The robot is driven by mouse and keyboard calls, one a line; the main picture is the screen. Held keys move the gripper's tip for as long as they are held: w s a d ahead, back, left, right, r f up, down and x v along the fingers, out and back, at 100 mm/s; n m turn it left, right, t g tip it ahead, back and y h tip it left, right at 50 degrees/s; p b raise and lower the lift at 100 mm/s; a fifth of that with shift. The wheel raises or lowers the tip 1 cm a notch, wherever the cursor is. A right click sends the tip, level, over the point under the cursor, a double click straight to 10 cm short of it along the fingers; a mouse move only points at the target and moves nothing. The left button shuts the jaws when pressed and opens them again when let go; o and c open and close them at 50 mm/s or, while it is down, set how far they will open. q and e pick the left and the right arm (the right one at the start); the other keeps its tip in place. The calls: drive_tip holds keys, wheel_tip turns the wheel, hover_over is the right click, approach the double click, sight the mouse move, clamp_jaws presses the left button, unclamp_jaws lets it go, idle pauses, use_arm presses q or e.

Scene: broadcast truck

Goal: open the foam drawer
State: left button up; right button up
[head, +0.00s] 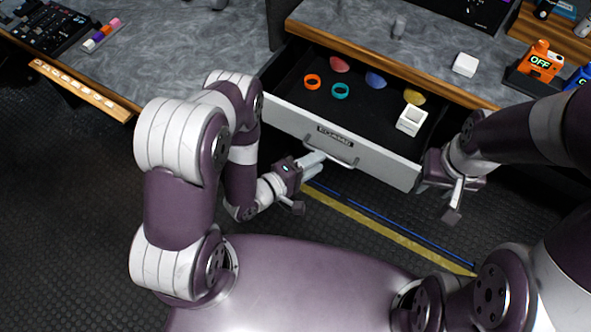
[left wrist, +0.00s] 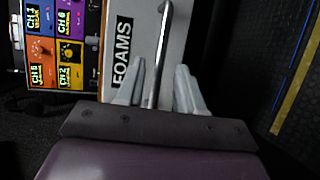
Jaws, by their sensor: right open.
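The foam drawer (head: 345,155) is pulled out from under the counter, with its dark inside showing. Its pale front carries a FOAMS label, also readable in the left wrist view (left wrist: 122,55), and a metal bar handle (head: 331,159). My left gripper (head: 318,162) is at the handle. In the left wrist view its two grey fingers (left wrist: 158,85) stand on either side of the bar (left wrist: 162,50), with a visible gap on each side. My right gripper (head: 432,185) is open beside the drawer's right front corner; its fingertips are partly hidden.
The drawer holds an orange ring (head: 312,82), a teal ring (head: 340,90), several coloured foam pieces and a white square holder (head: 411,120). A white block (head: 465,65) and an orange OFF box (head: 541,60) stand on the counter. The floor left of the drawer is clear.

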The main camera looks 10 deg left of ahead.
use_arm(q)
drive_tip(key=v, duration=0.9)
drive_tip(key=shift+s+a, duration=0.2)
drive_tip(key=shift+s, duration=0.05)
drive_tip(key=w+a+r+m+g+y+p, duration=0.4)
drive_tip(key=w+a+r+m+g+y, duration=0.1)
drive_tip(key=w+a+m+y, duration=0.3)
drive_tip(key=s+r+m+g+y+p, duration=0.1)
drive_tip(key=s+r, duration=0.3)
drive_tip(key=r, duration=0.4)
drive_tip(key=s+d+r+m+g+y+p, duration=0.1)
drive_tip(key=s+r+g, duration=0.3)
drive_tip(key=r, duration=0.4)
drive_tip(key=shift+s+d+r+m+g, duration=0.3)
drive_tip(key=shift+s+r+m, duration=0.1)
drive_tip(key=shift+s, duration=0.4)
